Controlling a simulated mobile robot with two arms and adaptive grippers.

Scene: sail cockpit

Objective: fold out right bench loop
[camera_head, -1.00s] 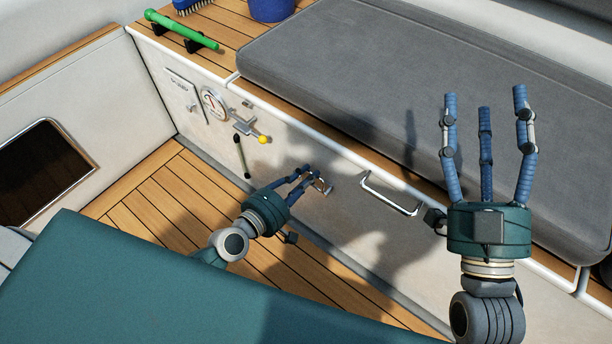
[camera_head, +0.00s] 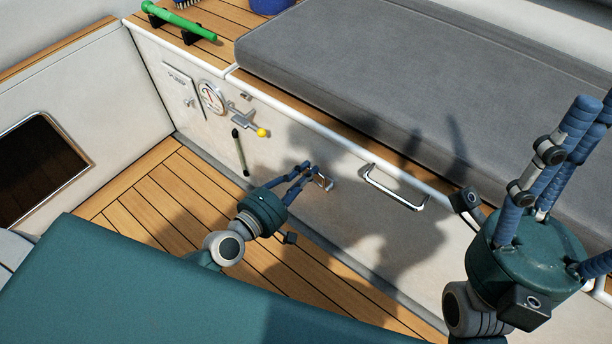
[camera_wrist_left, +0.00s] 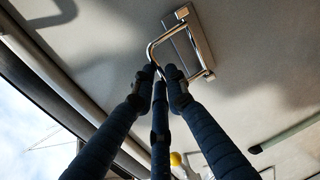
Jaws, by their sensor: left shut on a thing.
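The right bench loop (camera_head: 325,181) is a small metal loop on the pale front wall of the bench. In the left wrist view, the loop (camera_wrist_left: 154,47) stands out at an angle from its metal plate (camera_wrist_left: 197,42). My left gripper (camera_head: 311,170) has its blue fingers at the loop. In the left wrist view, the fingertips (camera_wrist_left: 160,72) are close together on the loop's near corner and hide part of it. My right gripper (camera_head: 570,170) is at the right edge, close to the head camera, with its fingers spread and empty. Some of its fingers are cut off by the frame.
A larger fixed handle (camera_head: 395,190) is right of the loop. A grey cushion (camera_head: 420,85) lies above. The wooden floor (camera_head: 150,210) is clear.

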